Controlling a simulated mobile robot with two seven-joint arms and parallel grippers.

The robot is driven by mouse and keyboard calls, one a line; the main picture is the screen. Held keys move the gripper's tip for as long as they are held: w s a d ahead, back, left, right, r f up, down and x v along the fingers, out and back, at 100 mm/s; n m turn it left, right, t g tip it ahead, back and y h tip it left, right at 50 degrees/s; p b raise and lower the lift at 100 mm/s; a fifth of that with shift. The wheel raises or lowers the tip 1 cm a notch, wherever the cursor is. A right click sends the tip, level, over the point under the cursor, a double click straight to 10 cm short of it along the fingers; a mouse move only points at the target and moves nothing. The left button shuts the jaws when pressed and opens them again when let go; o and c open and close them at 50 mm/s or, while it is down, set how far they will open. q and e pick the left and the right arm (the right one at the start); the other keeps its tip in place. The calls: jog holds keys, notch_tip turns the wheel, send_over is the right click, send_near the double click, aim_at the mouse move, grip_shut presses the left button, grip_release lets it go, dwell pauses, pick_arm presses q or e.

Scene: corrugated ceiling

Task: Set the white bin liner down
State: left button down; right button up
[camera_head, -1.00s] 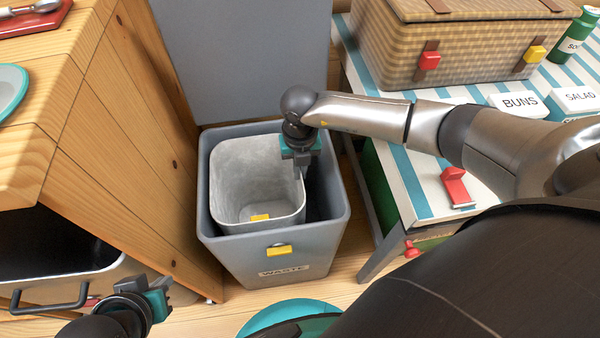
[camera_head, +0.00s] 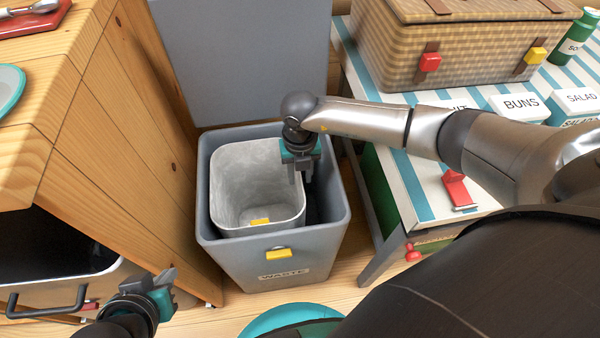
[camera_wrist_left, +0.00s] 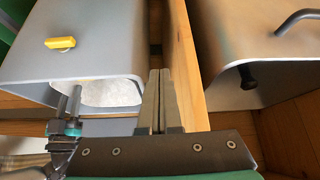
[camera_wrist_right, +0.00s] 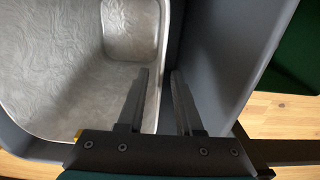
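The white bin liner (camera_head: 232,185), a pale open tub with a yellow tab (camera_head: 259,222), stands roughly upright inside the grey waste bin (camera_head: 272,262), toward its left side. Whether its base touches the bin floor is hidden. My right gripper (camera_head: 302,182) points down at the liner's right rim. In the right wrist view its fingers (camera_wrist_right: 160,75) are apart, one on each side of the line of the liner wall (camera_wrist_right: 60,95); contact is not clear. My left gripper (camera_head: 172,278) is low at the left, away from the liner. In the left wrist view its fingers (camera_wrist_left: 159,75) are together and empty.
A wooden cabinet (camera_head: 135,130) stands close left of the bin, with a handled metal container (camera_head: 70,290) below. A grey panel (camera_head: 240,60) rises behind. At the right, a striped table (camera_head: 405,180) carries a wicker basket (camera_head: 400,50) and labelled boxes (camera_head: 520,105).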

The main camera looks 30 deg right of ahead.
pick_arm(q)
jog(key=shift+r, duration=0.1)
